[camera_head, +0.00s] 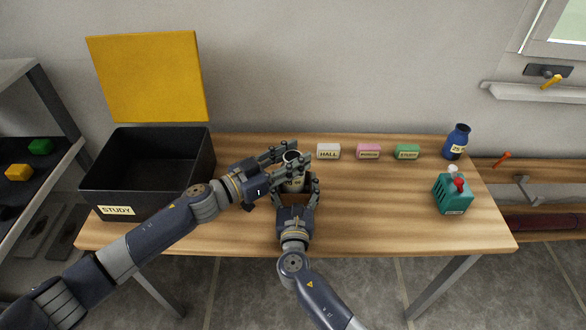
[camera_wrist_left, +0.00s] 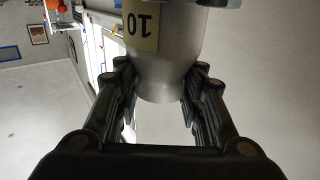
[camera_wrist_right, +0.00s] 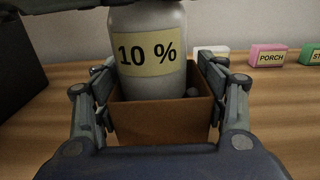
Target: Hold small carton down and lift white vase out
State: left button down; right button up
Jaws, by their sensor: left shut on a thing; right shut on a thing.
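The white vase (camera_wrist_right: 152,82) has a yellow "10 %" label and stands upright, its lower end inside the small brown carton (camera_wrist_right: 165,122). My left gripper (camera_head: 288,154) is shut on the vase's upper part from the left. The left wrist view shows the vase (camera_wrist_left: 168,75) between its fingers, with the label upside down. My right gripper (camera_head: 297,186) comes from the front, its fingers on the two sides of the carton. The carton's front wall hides the vase's base.
A large black open box (camera_head: 140,180) labelled "STUDY" stands at left. White (camera_head: 329,151), pink (camera_head: 368,151) and green (camera_head: 407,151) labelled blocks line the back. A blue bottle (camera_head: 456,142) and teal holder (camera_head: 452,194) stand at right. The table's front right is clear.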

pick_arm(q)
notch_tip(320, 180, up, 6)
jog(key=shift+f, duration=0.1)
pick_arm(e)
jog(key=o, duration=1.1)
jog(key=shift+s, duration=0.1)
